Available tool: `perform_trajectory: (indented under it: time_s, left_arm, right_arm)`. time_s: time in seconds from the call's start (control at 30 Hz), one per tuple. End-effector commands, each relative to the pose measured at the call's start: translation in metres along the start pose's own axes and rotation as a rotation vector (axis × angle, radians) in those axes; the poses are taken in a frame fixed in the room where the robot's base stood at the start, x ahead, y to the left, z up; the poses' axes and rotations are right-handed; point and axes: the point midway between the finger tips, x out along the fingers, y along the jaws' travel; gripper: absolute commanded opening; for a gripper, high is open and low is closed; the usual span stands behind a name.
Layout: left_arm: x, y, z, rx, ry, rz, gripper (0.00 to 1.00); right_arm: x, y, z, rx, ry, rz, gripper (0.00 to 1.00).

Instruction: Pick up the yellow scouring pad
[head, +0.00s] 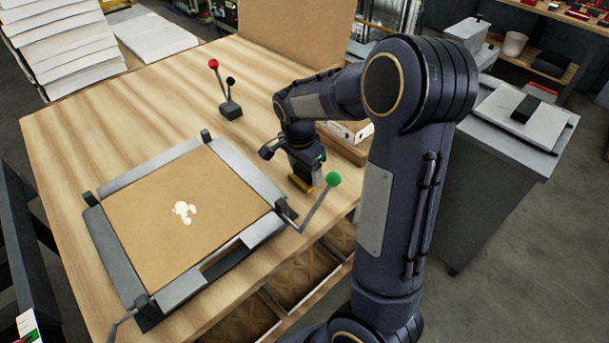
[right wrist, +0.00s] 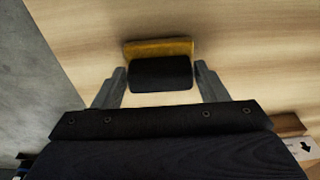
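The yellow scouring pad (head: 301,184) lies on the wooden table, near its right edge, just below my right gripper (head: 308,182). In the right wrist view the pad (right wrist: 160,48) shows as a yellow strip with a dark block in front of it; I cannot tell if the dark block is part of the pad. My right gripper (right wrist: 160,78) has its two fingers apart, one on each side of the dark block, with small gaps visible. My left gripper does not show.
A metal frame holding a brown board (head: 170,235) takes up the table's front left. A green-knobbed lever (head: 333,180) stands close to the right gripper. A red-and-black-knobbed lever box (head: 230,109) is farther back. A wooden box (head: 345,140) sits behind the gripper.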

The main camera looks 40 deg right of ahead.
Motion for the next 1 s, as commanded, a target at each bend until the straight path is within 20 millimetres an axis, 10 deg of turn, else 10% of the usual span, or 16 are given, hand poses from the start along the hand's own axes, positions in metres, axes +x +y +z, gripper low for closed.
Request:
perform_trajectory:
  time_s: [0.23, 0.53, 1.0]
  left_arm:
    - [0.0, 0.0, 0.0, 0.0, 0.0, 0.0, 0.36]
    - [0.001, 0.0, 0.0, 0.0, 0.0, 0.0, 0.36]
    - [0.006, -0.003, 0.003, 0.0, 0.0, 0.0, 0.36]
  right_arm:
    - [-0.001, 0.0, 0.0, 0.0, 0.0, -0.001, 0.35]
    - [-0.008, -0.001, -0.001, 0.0, 0.001, -0.005, 0.35]
    - [-0.09, -0.001, -0.011, 0.0, 0.001, -0.005, 0.35]
